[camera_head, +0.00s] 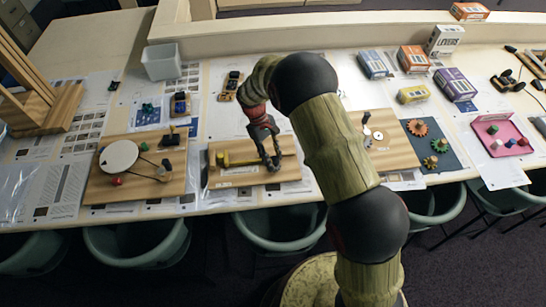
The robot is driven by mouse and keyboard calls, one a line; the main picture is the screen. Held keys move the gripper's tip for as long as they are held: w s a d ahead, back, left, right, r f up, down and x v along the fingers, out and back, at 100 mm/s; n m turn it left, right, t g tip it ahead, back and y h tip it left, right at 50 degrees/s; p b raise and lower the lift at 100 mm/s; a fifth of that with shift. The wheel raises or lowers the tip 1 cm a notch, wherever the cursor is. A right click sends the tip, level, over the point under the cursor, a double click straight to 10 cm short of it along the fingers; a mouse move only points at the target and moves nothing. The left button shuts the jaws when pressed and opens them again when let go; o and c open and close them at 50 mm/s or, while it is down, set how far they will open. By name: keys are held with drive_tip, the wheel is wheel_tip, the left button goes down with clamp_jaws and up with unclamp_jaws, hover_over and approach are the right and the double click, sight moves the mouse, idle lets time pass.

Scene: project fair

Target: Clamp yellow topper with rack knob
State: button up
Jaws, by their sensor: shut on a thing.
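A wooden board (290,172) lies on the table in the middle of the camera_head view, with a rack mechanism running left to right along it. The small yellow topper (222,158) is at the left end of the rack, upright on the board. My gripper (272,164) points down over the right part of the rack, clearly to the right of the topper. It is shut on a small part there, which appears to be the rack knob. The fingers hide most of that part. Whether the topper touches anything beside it is too small to tell.
A board with a white disc (119,156) is left of the rack board. Another board (393,148) is to the right, partly behind my arm. Green chairs (140,258) line the front edge.

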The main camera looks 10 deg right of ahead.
drive_tip(key=o, duration=1.1)
drive_tip(key=shift+o, duration=0.2)
drive_tip(key=v, duration=1.2)
drive_tip(key=shift+w, duration=0.1)
